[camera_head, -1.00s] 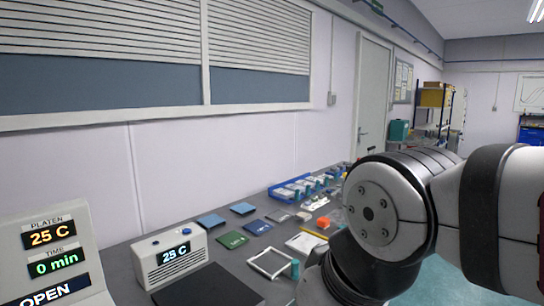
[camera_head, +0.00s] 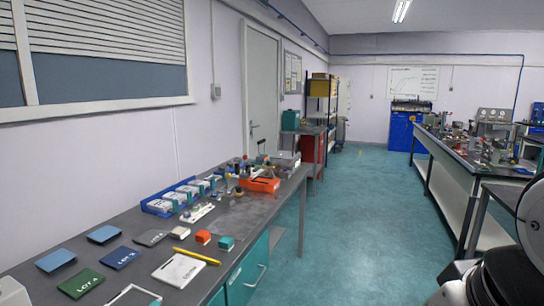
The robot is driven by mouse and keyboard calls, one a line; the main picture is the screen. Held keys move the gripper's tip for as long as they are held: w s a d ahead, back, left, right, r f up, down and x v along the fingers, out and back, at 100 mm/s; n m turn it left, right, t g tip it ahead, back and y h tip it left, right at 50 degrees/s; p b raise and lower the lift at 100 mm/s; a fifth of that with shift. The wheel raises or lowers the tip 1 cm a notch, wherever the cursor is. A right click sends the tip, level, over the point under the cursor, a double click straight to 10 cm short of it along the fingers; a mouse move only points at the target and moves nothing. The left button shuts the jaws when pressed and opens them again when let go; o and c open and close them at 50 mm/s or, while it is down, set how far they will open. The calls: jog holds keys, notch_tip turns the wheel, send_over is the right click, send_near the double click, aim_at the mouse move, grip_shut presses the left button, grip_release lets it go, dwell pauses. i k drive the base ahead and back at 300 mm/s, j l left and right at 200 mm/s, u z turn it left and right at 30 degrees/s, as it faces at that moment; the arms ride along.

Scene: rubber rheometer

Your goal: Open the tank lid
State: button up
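No tank lid can be made out for certain in the head view. A blue cabinet (camera_head: 402,132) stands at the far wall with dark equipment (camera_head: 411,105) on its top; it is too small to tell whether this has a lid. Part of my arm shows at the lower right edge. My gripper is out of view.
A grey bench (camera_head: 130,232) runs along the left wall with cards, a blue bin tray (camera_head: 160,207) and an orange tool box (camera_head: 259,185). Another bench (camera_head: 458,162) with instruments stands at the right. The teal floor (camera_head: 358,215) between them is clear.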

aim_at(287, 155)
jog(key=u, duration=0.25)
jog(key=i+l+z, duration=0.1)
jog(key=i+z, duration=0.2)
jog(key=i, duration=0.25)
jog(key=i+z, duration=0.35)
jog(key=i, duration=0.2)
jog(key=i+j+z, duration=0.3)
jog(key=i, duration=0.25)
jog(key=i+l+z, duration=0.15)
jog(key=i, duration=1.75)
jog(key=i+j+u, duration=0.15)
jog(key=i+u, duration=0.8)
jog(key=i+l+u, duration=0.45)
jog(key=i, duration=0.2)
jog(key=i+u, duration=0.25)
jog(key=u, duration=0.2)
